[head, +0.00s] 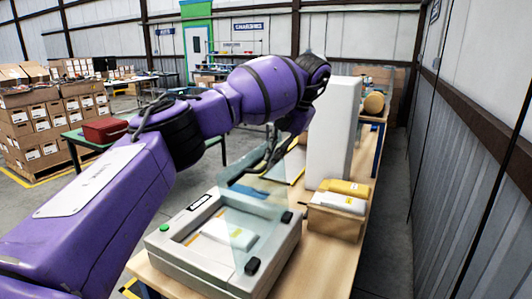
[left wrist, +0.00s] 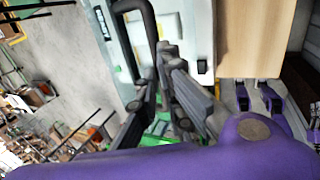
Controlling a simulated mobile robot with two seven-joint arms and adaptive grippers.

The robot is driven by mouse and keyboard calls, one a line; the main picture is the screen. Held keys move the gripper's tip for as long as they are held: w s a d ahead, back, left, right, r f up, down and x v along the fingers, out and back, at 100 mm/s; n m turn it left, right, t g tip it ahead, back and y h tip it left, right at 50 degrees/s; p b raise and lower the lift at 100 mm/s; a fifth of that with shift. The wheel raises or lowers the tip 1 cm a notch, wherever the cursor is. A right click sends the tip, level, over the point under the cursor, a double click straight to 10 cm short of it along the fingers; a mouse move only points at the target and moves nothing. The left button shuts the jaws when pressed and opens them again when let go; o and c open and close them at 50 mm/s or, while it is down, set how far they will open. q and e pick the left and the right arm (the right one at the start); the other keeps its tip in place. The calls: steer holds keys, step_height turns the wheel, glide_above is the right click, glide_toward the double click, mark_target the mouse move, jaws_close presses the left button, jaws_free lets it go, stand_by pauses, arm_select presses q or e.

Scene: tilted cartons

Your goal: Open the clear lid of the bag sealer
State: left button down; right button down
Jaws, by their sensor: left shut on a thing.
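The bag sealer (head: 278,262) is a light grey box on the wooden bench, with a green button at its left corner. Its clear lid (head: 250,215) stands raised and steeply tilted above the bed. A pale packet (head: 228,233) lies on the bed and shows partly through the lid. My left gripper (head: 264,170) is at the raised upper edge of the lid, shut on it. In the left wrist view, the dark fingers (left wrist: 172,85) are close together beside a dark curved bar (left wrist: 150,22); the exact contact is hard to see.
A tall white box (head: 332,135) stands on the bench behind the sealer. A small carton (head: 335,222) with yellow and white packs is right of the sealer. A red case (head: 105,130) sits on a green table at left. Stacked cartons (head: 45,130) stand farther left.

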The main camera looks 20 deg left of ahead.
arm_select(q)
steer(key=shift+s+d+f+g, duration=0.1)
steer(key=shift+d+f+g, duration=0.1)
steer(key=shift+f, duration=0.7)
steer(key=shift+s+d+f+g, duration=0.1)
steer(key=shift+d+f, duration=0.1)
steer(key=shift+f, duration=0.7)
steer(key=c, duration=1.8)
jaws_free()
steer(key=shift+d, duration=0.35)
steer(key=shift+c, duration=0.2)
steer(key=shift+w+a+r, duration=0.15)
steer(key=shift+r, duration=0.25)
steer(key=shift+w+a+r, duration=0.1)
steer(key=shift+r, duration=0.25)
steer(key=shift+r, duration=0.1)
steer(key=v, duration=1.1)
steer(key=shift+r, duration=0.45)
steer(key=shift+s, duration=0.1)
